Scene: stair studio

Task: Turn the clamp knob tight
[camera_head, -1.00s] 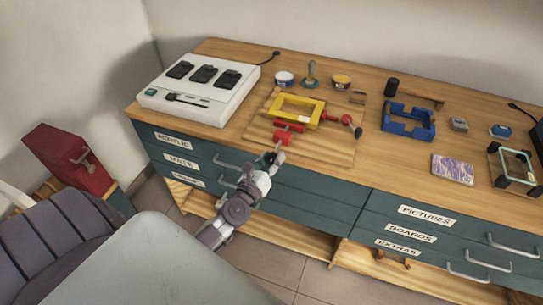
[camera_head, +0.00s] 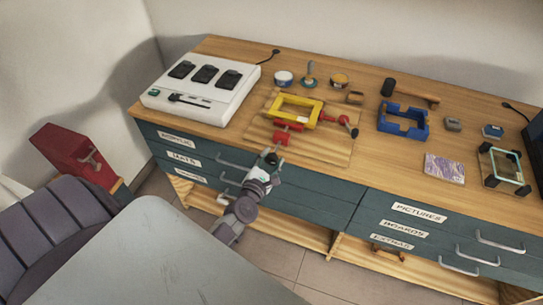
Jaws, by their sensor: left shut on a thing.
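A yellow frame (camera_head: 297,109) lies on a wooden board (camera_head: 325,152) on the bench, with red clamp parts around it. A red clamp (camera_head: 290,127) sits at its front edge, with a red knob (camera_head: 281,138) towards me. Another red part with a dark round end (camera_head: 354,132) sticks out at the frame's right. My left gripper (camera_head: 273,155) reaches over the bench's front edge and is shut at the front red knob; its fingertips are small and partly hide the contact. How far the knob is turned cannot be told. My right gripper is not in view.
A white charger box (camera_head: 203,103) stands at the left. Small pots (camera_head: 284,79), a hammer (camera_head: 412,93), a blue frame (camera_head: 402,122), a purple patterned card (camera_head: 444,168) and a glass-topped frame (camera_head: 503,168) occupy the bench. Labelled drawers (camera_head: 300,193) are shut below. A red box (camera_head: 75,153) stands left.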

